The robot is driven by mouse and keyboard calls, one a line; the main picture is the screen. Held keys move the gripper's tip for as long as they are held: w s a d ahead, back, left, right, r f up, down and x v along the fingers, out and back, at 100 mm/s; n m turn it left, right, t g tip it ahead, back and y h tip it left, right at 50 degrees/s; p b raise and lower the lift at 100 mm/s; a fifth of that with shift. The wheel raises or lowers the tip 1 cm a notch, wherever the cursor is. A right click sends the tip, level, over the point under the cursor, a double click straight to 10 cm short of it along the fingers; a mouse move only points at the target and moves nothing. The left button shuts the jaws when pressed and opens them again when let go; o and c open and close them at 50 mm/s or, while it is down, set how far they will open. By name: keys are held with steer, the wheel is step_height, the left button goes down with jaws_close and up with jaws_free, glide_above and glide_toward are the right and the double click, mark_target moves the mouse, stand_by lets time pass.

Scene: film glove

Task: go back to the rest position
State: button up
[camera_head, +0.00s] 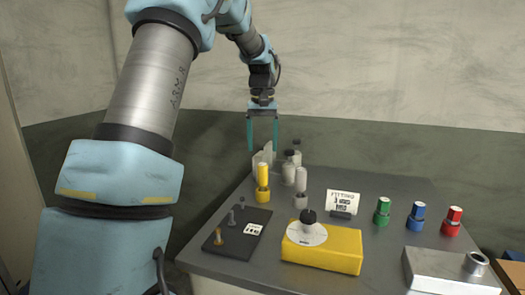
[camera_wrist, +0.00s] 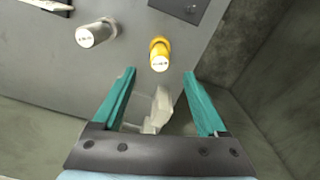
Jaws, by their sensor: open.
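My gripper (camera_head: 263,132) is open, with two teal fingers pointing down above the back left part of the grey table (camera_head: 390,195). In the wrist view my gripper (camera_wrist: 160,88) has nothing held between its fingers. A pale translucent object (camera_wrist: 157,110) shows between and below the fingers there, and I cannot tell its exact height. A yellow-capped piece (camera_wrist: 159,55) and a whitish cylinder (camera_wrist: 95,34) stand on the table just beyond the fingertips in that view. My arm reaches in from the left in the head view.
A yellow box (camera_head: 325,251) with a round white disc and black knob stands at the front. A dark plate (camera_head: 228,243) lies left of it. Green (camera_head: 382,211), blue (camera_head: 416,216) and red (camera_head: 452,221) pieces stand at the right, behind a metal block (camera_head: 445,275). Walls rise behind the table.

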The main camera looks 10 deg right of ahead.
steer(key=shift+a, duration=0.1)
steer(key=s+a+f, duration=0.3)
steer(key=s+a, duration=0.4)
steer(key=s+a+f+n+t, duration=0.1)
steer(key=s+a+f, duration=0.3)
steer(key=s+a, duration=0.3)
steer(key=s+a+f+t, duration=0.1)
steer(key=s+a+f, duration=0.3)
steer(key=s+a, duration=0.2)
steer(key=shift+s+a+n, duration=0.3)
steer(key=shift+s+a, duration=0.1)
steer(key=shift+s, duration=0.3)
steer(key=shift+s+f, duration=0.15)
steer(key=shift+s, duration=0.05)
